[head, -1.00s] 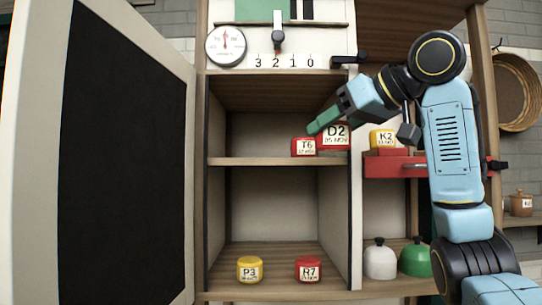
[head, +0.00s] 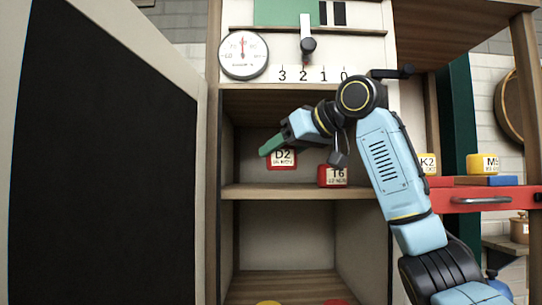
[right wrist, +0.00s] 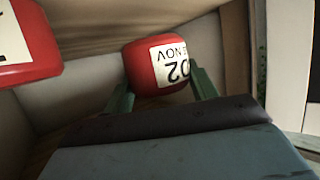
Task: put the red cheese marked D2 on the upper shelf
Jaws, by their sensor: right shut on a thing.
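The red cheese marked D2 (head: 283,159) is in the upper compartment of the cupboard, left of the red cheese T6 (head: 332,176). My right gripper (head: 272,146) is shut on D2; in the right wrist view its green fingers (right wrist: 162,92) lie on both sides of D2 (right wrist: 150,68). In the head view D2's lower edge shows above the front edge of the upper shelf (head: 300,192); I cannot tell whether it touches the board. T6 stands on that shelf. My left gripper is not in view.
An open dark-panelled door (head: 110,160) stands at the left. A dial (head: 243,54) and a lever (head: 308,44) are above the opening. At the right, yellow cheeses K2 (head: 428,164) and M5 (head: 484,164) sit over a red drawer (head: 490,199). Two cheese tops show at the bottom.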

